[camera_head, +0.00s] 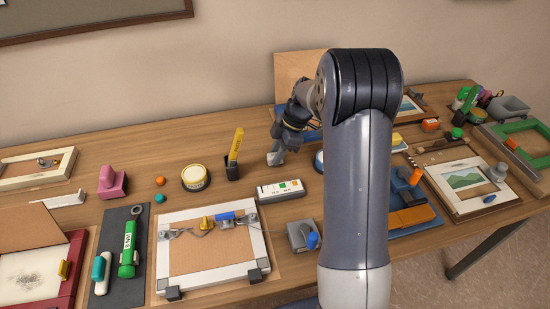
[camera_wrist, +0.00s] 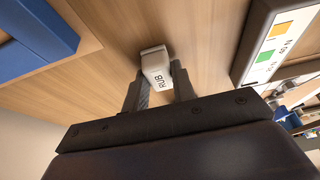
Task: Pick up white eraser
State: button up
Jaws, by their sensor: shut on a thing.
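The white eraser (camera_wrist: 157,68), marked "RUB", is between my gripper's fingers (camera_wrist: 160,85) in the wrist view. The fingers are shut on its sides, and its far end sticks out beyond the fingertips. The wooden table lies behind it; I cannot tell whether the eraser touches the table. In the head view my gripper (camera_head: 277,157) is over the back middle of the table, left of my arm. The eraser is small and hard to make out there.
A white box with coloured squares (camera_head: 280,189) lies just in front of my gripper. A black holder with a yellow item (camera_head: 234,160) and a round tin (camera_head: 195,177) stand to the left. A blue object (camera_wrist: 35,35) shows at the wrist view's upper left.

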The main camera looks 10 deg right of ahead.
notch_tip(320, 180, up, 10)
jog(key=b, duration=0.1)
jog(key=o, duration=0.4)
jog(key=shift+c, duration=1.4)
